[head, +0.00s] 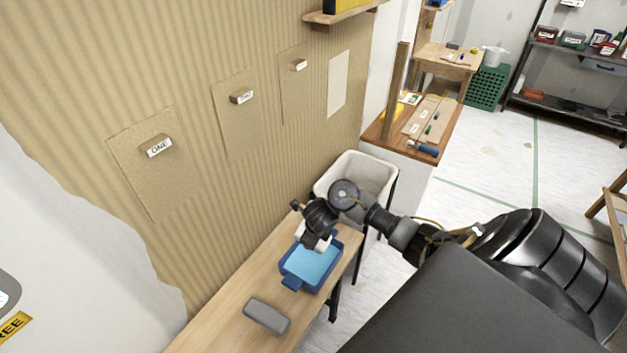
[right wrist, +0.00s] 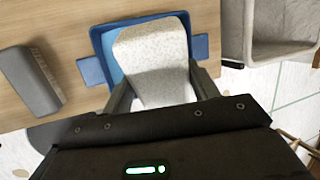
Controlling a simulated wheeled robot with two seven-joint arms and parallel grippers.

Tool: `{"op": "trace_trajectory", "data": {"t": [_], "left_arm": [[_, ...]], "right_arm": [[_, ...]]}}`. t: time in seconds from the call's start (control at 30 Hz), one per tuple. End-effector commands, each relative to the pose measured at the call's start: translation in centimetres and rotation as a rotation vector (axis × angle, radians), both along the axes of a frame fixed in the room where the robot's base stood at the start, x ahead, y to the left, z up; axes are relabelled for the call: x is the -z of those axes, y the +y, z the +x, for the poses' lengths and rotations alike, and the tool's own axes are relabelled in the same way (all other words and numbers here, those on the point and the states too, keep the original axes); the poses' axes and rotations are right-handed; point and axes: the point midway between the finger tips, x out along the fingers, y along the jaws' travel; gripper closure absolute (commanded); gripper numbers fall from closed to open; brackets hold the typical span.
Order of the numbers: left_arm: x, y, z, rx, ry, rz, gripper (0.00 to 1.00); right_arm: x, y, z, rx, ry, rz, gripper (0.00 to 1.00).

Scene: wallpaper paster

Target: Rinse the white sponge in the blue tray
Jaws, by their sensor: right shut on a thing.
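The blue tray (head: 312,266) stands on the wooden bench and has a light blue surface inside, perhaps water. My right gripper (head: 318,235) is over the tray's far end and is shut on the white sponge (head: 309,239). In the right wrist view the speckled white sponge (right wrist: 152,65) sits between the two fingers (right wrist: 158,90), over the blue tray (right wrist: 105,45). I cannot tell whether the sponge touches the tray's inside. My left gripper is not in view.
A grey block (head: 267,316) lies on the bench (head: 226,318) nearer than the tray. A white bin (head: 362,173) stands beyond the bench's far end. The papered wall (head: 200,150) runs along the bench's left side.

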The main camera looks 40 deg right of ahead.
Motion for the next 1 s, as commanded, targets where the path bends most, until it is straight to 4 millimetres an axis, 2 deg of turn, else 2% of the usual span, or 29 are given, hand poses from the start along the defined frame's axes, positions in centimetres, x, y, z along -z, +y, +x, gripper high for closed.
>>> {"op": "trace_trajectory", "data": {"t": [0.6,0.8,1.0], "left_arm": [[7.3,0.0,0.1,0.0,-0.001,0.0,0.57],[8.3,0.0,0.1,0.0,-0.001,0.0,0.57],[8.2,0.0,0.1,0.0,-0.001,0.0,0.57]], "right_arm": [[7.4,-0.1,0.0,0.0,0.0,-0.003,0.64],[8.5,0.0,0.0,0.001,-0.001,-0.002,0.64],[8.4,0.0,0.0,0.0,0.0,-0.001,0.64]]}}
